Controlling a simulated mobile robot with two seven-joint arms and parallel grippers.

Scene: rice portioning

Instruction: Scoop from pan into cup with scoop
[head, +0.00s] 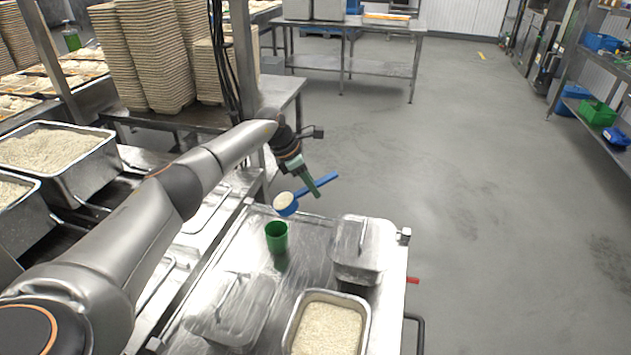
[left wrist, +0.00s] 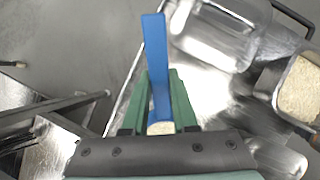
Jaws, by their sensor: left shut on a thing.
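My left gripper (head: 310,188) is shut on the handle of the blue scoop (head: 286,210), above the far end of the steel table. The scoop's bowl is filled with pale rice. In the left wrist view the blue handle (left wrist: 156,60) stands between the green fingers (left wrist: 158,105), and a bit of rice shows near their base. The green cup (head: 277,237) stands upright on the table, below and slightly left of the scoop's bowl, apart from it. The pan (head: 288,335) of rice is at the table's near edge; it also shows in the left wrist view (left wrist: 264,84). My right gripper is out of view.
A lidded steel container (head: 360,262) stands right of the cup. A steel lid (head: 230,312) lies left of the pan. Larger rice trays (head: 85,178) stand at the left, with stacked trays (head: 155,60) behind. The floor to the right is clear.

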